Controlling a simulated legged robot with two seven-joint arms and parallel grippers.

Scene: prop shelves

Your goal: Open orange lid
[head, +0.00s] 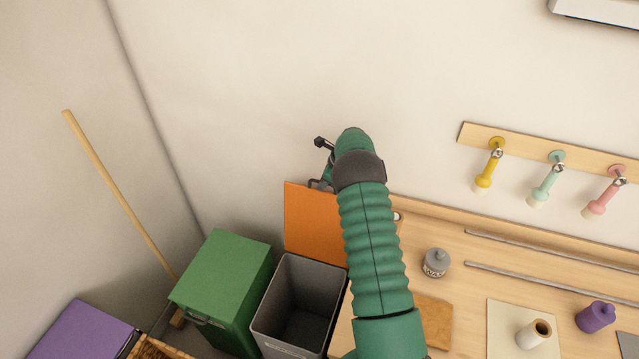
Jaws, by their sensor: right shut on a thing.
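The orange lid (308,222) stands raised, close to upright, at the back of an open grey bin (308,300). The bin's inside looks dark and empty. My right arm comes up from the bottom of the head view and crosses in front of the lid's right part. My right gripper (324,180) is at the lid's top edge, shut on the lid's handle, with its fingers partly hidden behind my wrist. My left gripper is not in view.
A green lidded bin (225,285) stands left of the grey bin, with a purple lid (85,332) further left. A wooden pole (120,195) leans in the corner. A wooden bench with a grey pot (436,263) and spools lies right, below a peg rail (530,150).

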